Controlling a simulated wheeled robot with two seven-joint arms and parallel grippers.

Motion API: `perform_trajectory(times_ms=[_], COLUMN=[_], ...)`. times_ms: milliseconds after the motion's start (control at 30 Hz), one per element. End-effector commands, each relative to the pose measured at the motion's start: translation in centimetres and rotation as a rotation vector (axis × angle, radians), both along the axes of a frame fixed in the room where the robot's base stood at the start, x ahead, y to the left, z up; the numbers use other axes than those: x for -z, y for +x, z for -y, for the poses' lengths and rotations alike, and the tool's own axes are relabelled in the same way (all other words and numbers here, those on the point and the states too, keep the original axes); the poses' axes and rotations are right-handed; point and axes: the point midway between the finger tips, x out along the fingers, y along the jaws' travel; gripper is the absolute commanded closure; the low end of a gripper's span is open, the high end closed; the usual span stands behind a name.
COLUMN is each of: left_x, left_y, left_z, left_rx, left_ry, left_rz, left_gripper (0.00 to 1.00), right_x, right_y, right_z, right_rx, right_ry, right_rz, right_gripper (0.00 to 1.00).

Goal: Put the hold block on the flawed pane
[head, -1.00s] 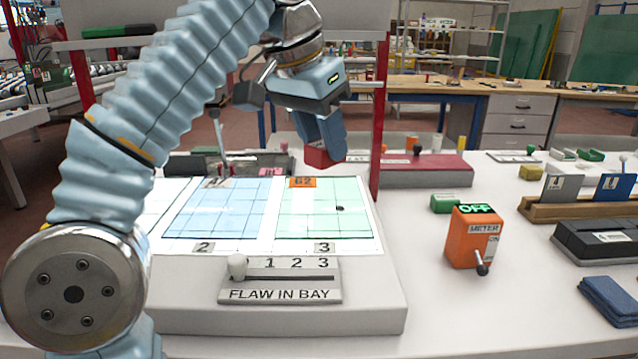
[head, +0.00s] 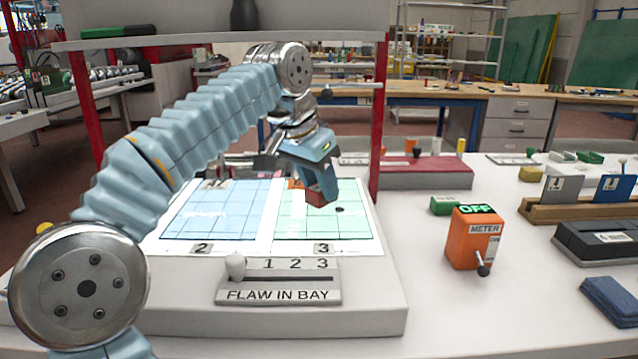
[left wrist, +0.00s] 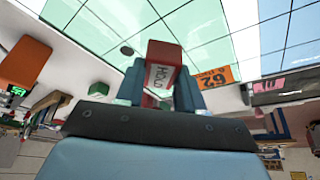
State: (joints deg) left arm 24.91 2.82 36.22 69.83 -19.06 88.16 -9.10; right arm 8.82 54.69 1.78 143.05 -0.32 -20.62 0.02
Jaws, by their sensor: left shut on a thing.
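My left gripper (head: 318,188) is shut on the red hold block (head: 320,196) above the green pane (head: 345,230) in bay 3. In the left wrist view the block (left wrist: 160,75) shows its white HOLD label between the two fingers. The green pane (left wrist: 195,22) bears a dark spot (head: 340,209), which also shows in the left wrist view (left wrist: 127,50). The blue pane (head: 205,222) in bay 2 has no dark spot that I can see. Whether the block touches the pane is unclear. My right gripper is not in view.
The FLAW IN BAY slider (head: 236,267) stands at the left end of its scale, left of the 1. An orange meter box (head: 474,238) reading OFF stands to the right. A red post (head: 379,120) rises behind the green pane's right side.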

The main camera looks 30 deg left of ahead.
Motion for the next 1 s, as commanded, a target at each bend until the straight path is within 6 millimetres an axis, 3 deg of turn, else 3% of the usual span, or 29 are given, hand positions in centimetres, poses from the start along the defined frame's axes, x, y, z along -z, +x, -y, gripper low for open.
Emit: perform_trajectory(times_ms=[167, 200, 333, 700, 1000], left_x=[0.4, 0.3, 0.3, -0.5, -6.4], left_y=[0.0, 0.0, 0.0, -0.1, -2.4], left_z=[0.0, 0.0, 0.0, 0.0, -0.5], left_rx=[0.000, 0.000, 0.000, -0.001, 0.003], left_ry=[0.000, 0.000, 0.000, 0.001, -0.002], left_rz=[0.000, 0.000, -0.001, 0.000, 0.005], left_gripper=[0.93, 0.57, 0.37, 0.37, 0.37], right_x=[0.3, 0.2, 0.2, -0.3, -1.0], right_y=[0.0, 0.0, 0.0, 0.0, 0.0], right_z=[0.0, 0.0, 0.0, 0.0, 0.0], right_rx=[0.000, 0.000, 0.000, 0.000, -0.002], right_ry=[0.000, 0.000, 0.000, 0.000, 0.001], right_rz=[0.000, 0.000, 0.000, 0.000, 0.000], right_gripper=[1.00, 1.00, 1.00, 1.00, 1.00])
